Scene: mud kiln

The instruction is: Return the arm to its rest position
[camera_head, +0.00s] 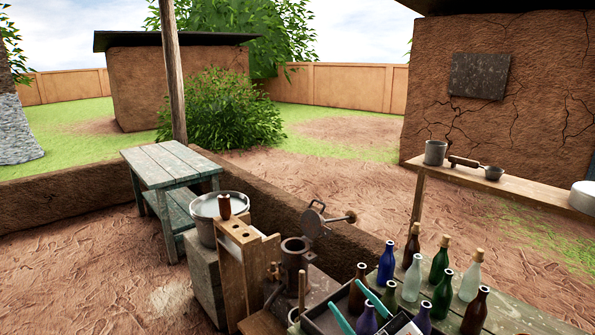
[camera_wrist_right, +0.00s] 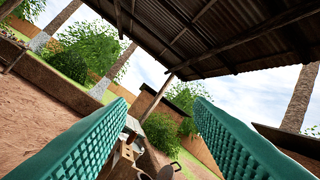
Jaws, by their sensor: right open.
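My left gripper shows in neither view.
Several glass bottles, including a blue one (camera_head: 386,262), crowd the green table (camera_head: 507,318). A metal device (camera_head: 294,262) stands left of the bottles. Open ground lies behind.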

